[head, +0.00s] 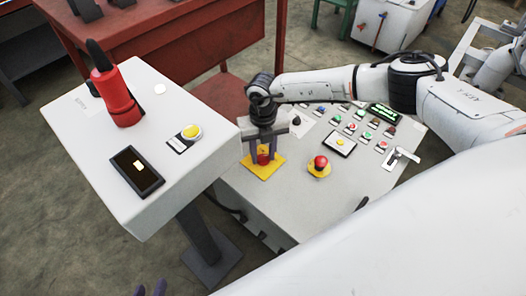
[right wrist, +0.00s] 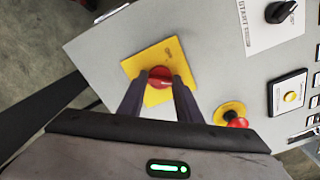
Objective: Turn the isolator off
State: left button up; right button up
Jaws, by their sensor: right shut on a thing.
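The isolator is a red rotary knob (right wrist: 159,77) on a yellow square plate (head: 262,170), at the left end of the grey control panel. My right gripper (head: 262,156) reaches down over it from above. In the right wrist view my right gripper (right wrist: 157,88) has one finger on each side of the red knob, shut on it. The fingers partly hide the knob in the head view. Only the dark fingertips of my left gripper (head: 150,289) show at the bottom edge of the head view, apart and with nothing seen between them.
A red emergency button (head: 320,163) on a yellow base sits right of the isolator. Several small buttons and a green display (head: 384,115) lie further right. A white pedestal (head: 190,178) with a red-and-black joystick (head: 116,95) stands left. A red workbench (head: 170,35) is behind.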

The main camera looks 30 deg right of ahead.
jog(key=n, duration=0.2)
jog(key=shift+n, duration=0.4)
jog(key=n, duration=0.9)
jog(key=shift+n, duration=1.6)
jog(key=shift+b, duration=0.3)
jog(key=shift+n, duration=0.4)
jog(key=o, duration=0.9)
jog(key=shift+o, duration=0.7)
